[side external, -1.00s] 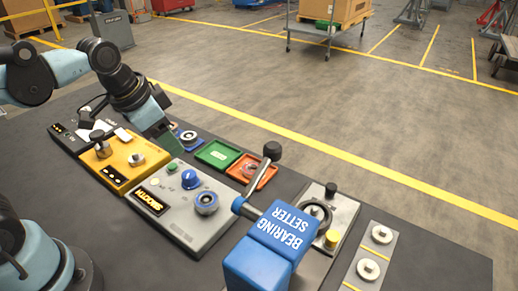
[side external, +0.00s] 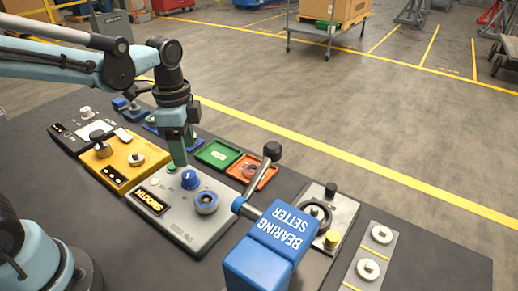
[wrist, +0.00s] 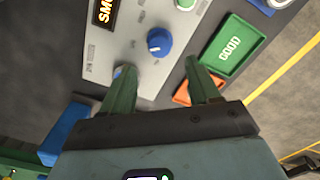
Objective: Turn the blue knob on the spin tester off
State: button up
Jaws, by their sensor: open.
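The spin tester (side external: 165,215) is a pale grey box with a lit display reading "SMOOTH". Its blue knob (side external: 190,179) stands on the top between a green button (side external: 171,168) and a round spindle (side external: 206,201). In the wrist view the blue knob (wrist: 159,41) shows whole, with a small white mark on its lower left. My gripper (side external: 180,164) points down above the tester's far edge, close to the knob. In the wrist view my gripper (wrist: 158,66) is open and empty, its fingertips apart and below the knob in the picture. The left finger partly hides the spindle.
The blue bearing setter (side external: 265,245) with its raised lever stands right of the tester. A green tray (side external: 218,154) marked "GOOD" in the wrist view and an orange tray (side external: 252,171) lie behind. A yellow box (side external: 122,163) stands left.

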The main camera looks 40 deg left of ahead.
aim_at(190, 173)
jog(key=shift+f, duration=3.55)
jog(key=shift+c, duration=0.2)
jog(key=c, duration=1)
jog(key=n, duration=0.6)
jog(key=shift+n, duration=0.3)
jog(key=n, duration=0.3)
jog(key=shift+w+a+n, duration=0.1)
jog(key=shift+n, duration=2)
